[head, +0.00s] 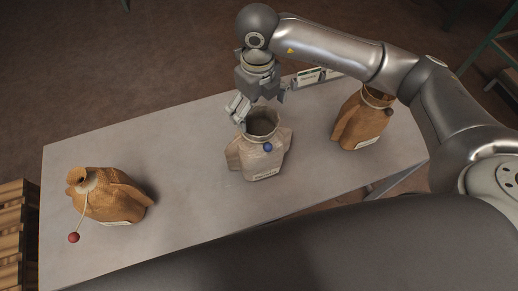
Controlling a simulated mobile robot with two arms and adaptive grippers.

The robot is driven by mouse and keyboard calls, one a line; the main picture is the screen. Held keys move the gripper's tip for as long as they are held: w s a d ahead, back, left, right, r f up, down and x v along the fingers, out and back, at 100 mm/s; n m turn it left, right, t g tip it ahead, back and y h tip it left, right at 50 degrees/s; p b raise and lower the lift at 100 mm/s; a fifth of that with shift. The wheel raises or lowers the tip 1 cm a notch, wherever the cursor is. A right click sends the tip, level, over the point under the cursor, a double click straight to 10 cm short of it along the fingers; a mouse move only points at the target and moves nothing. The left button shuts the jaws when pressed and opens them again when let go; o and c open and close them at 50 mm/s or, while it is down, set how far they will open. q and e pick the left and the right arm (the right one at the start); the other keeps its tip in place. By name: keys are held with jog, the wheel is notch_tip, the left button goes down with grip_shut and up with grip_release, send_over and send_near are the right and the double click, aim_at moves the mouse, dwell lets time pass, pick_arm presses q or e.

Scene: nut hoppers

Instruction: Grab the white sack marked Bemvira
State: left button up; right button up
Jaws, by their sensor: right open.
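A pale, whitish sack (258,158) stands upright near the middle of the table, its mouth open and a blue ball hanging at its neck. A label shows low on its front, but the print is too small to read. My right gripper (238,110) is open just above and behind the sack's mouth, at its upper left. I cannot tell whether a finger touches the rim. My left gripper is not in view.
The grey table (190,150) also bears a brown sack with a red ball (108,196) at the left and a brown sack with a dark ball (359,122) at the right. A small sign (312,76) stands at the back edge. A wooden pallet (16,225) is at the lower left.

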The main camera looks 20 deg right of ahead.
jog(key=p, duration=0.3)
send_over(259, 132)
notch_tip(259, 132, down, 5)
jog(key=shift+f, duration=0.35)
jog(key=c, duration=1.2)
jog(key=shift+c, duration=0.2)
jog(key=shift+r, duration=0.1)
